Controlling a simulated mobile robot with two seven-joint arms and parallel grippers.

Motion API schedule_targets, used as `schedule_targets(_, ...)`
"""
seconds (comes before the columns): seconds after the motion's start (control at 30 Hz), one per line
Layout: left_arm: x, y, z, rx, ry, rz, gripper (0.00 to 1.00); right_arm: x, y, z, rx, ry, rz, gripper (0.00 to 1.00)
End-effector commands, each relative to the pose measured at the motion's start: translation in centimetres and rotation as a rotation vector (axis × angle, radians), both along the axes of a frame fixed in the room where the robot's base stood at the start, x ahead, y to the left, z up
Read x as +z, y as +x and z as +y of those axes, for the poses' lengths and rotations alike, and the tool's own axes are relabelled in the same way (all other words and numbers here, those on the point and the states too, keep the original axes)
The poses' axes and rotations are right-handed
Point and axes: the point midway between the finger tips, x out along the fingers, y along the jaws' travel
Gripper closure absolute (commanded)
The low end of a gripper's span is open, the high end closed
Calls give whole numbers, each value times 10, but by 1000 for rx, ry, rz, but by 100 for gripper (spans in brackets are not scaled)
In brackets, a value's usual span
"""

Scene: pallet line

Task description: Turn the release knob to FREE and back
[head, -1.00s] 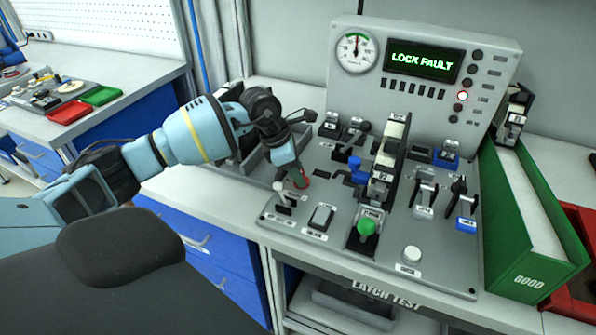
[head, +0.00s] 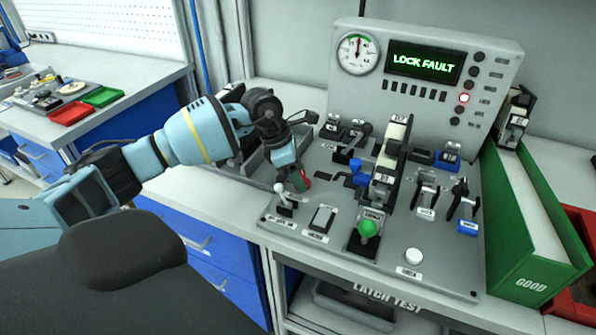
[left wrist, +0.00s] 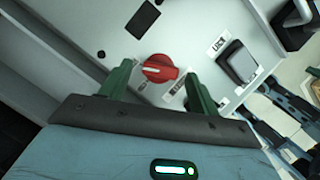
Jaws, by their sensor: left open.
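The red release knob (left wrist: 159,69) sits on the grey panel between the two green fingers of my left gripper (left wrist: 160,85) in the left wrist view. The fingers are open, one on each side, with gaps to the knob. The knob's white pointer line lies nearly level in that view, with a small label beside it, too small to read. In the head view the left gripper (head: 300,182) reaches down over the left part of the panel and mostly hides the knob. My right gripper does not show.
The test panel (head: 335,262) carries a white-tipped lever (head: 281,190), a green-topped lever (head: 367,229) and a white button (head: 413,255). Its screen (head: 423,63) reads LOCK FAULT and a red lamp (head: 463,98) is lit. A green GOOD bin (head: 530,283) stands right.

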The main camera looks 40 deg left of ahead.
Motion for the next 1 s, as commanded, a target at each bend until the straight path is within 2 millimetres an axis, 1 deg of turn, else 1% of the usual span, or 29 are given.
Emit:
schedule_targets(0.13, 14, -3, 5, 2, 1, -4, 38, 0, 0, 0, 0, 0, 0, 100)
schedule_targets(0.4, 53, -14, 16, 2, 2, -3, 38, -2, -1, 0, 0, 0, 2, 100)
schedule_targets(0.5, 63, -17, 20, 2, 0, -2, 38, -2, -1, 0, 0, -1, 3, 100)
schedule_targets(0.67, 71, -20, 22, -1, 1, -1, 38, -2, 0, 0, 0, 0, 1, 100)
schedule_targets(1.0, 72, -20, 22, 0, 1, -1, 38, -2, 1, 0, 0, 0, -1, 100)
